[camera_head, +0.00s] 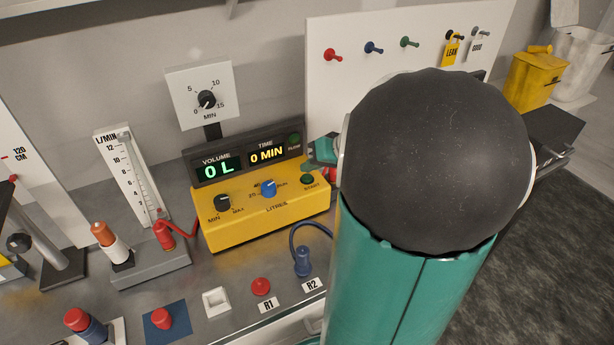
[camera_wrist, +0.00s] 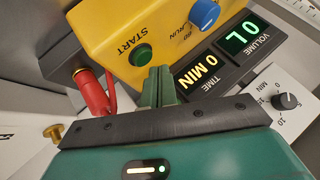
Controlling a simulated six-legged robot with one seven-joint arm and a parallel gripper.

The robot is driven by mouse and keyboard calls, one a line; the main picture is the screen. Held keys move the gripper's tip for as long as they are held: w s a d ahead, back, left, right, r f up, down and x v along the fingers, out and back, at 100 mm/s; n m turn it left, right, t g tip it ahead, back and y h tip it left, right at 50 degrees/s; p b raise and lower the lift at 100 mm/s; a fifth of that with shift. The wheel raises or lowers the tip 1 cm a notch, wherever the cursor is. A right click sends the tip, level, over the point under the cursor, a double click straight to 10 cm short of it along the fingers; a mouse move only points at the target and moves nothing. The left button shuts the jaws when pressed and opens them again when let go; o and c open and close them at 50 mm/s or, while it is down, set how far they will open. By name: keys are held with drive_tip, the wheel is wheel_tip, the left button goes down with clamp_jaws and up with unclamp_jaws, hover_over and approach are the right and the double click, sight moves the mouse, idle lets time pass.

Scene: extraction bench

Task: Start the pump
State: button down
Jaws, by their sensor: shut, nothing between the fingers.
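The yellow pump (camera_head: 265,218) stands on the bench, and its dark display panel reads VOLUME 0 L and TIME 0 MIN. Its round green START button (camera_head: 307,179) is at the right end of the front; it also shows in the wrist view (camera_wrist: 140,55). My gripper (camera_head: 322,151) is shut and empty, just above the START button. In the wrist view, my gripper's fingertips (camera_wrist: 158,72) are right beside the button; I cannot tell whether they touch it. The small FLOW lamp (camera_head: 294,138) looks dark green. A blue knob (camera_head: 268,188) and a black knob (camera_head: 222,203) sit on the pump.
A timer dial (camera_head: 206,99) stands behind the pump. A flowmeter (camera_head: 135,175) stands to its left. A blue plug (camera_head: 303,262) and a red R1 socket (camera_head: 261,287) are in front. A pegboard (camera_head: 350,85) is behind; my arm hides the bench's right part.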

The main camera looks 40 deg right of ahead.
sight(311, 179)
drive_tip(key=shift+f, duration=0.1)
drive_tip(key=shift+f, duration=0.35)
drive_tip(key=shift+f, duration=0.4)
idle(0.7)
drive_tip(key=shift+r, duration=0.85)
drive_tip(key=shift+r, duration=2.5)
